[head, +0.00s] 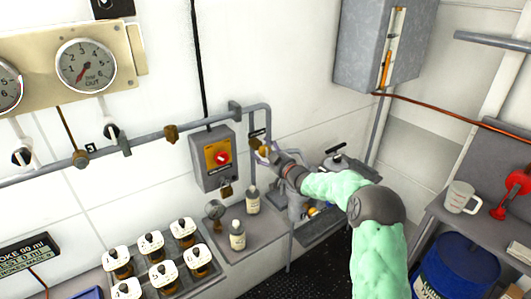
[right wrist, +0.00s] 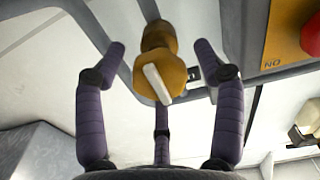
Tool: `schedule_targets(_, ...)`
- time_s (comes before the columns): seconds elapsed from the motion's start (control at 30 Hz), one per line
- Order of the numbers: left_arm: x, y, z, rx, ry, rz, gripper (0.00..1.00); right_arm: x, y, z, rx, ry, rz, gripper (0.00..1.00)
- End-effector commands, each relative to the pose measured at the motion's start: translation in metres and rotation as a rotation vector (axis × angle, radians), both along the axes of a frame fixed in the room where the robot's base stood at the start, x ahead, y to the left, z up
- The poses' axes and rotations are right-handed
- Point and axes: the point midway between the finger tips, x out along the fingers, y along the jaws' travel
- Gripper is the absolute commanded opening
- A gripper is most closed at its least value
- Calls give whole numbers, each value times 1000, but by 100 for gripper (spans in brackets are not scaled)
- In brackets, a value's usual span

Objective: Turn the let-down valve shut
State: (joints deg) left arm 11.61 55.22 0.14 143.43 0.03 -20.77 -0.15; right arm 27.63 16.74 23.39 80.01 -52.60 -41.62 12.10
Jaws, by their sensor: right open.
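A brass-yellow valve with a pale lever handle (right wrist: 160,80) sits on a grey pipe, in the middle of the right wrist view. I take it for the let-down valve; its label cannot be read. In the head view it is a small yellow shape (head: 263,151) on the downpipe, partly hidden by my gripper. My right gripper (head: 266,153) is at this valve. In the right wrist view its purple fingers (right wrist: 160,50) are spread open on either side of the valve, with gaps to it and nothing held. My left gripper is not in view.
A grey switch box (head: 213,160) with a yellow plate and red knob stands close left of the valve. Bottles (head: 237,235) stand on a shelf below, beside a rack of white-capped jars (head: 151,243). A gauge panel (head: 85,66) is upper left. A grey cabinet (head: 365,45) hangs upper right.

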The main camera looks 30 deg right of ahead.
Motion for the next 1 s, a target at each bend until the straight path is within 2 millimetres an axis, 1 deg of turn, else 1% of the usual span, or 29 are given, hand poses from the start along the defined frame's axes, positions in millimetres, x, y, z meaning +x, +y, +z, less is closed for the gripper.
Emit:
schedule_targets(0.17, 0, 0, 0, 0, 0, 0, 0, 0, 0, 0, 0, 0, 0, 70)
schedule_targets(0.27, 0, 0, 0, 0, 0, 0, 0, 0, 0, 0, 0, 0, 0, 44)
schedule_targets(0.3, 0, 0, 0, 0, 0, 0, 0, 0, 0, 0, 0, 0, 0, 33)
schedule_targets(0.37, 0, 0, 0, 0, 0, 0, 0, 0, 0, 0, 0, 0, 0, 16)
schedule_targets(0.4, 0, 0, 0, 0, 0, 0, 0, 0, 0, 0, 0, 0, 0, 13)
schedule_targets(0.77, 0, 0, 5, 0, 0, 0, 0, 0, 0, 2, 38, 1, 0, 13)
schedule_targets(1.0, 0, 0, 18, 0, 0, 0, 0, 0, 0, 4, 177, 12, 0, 13)
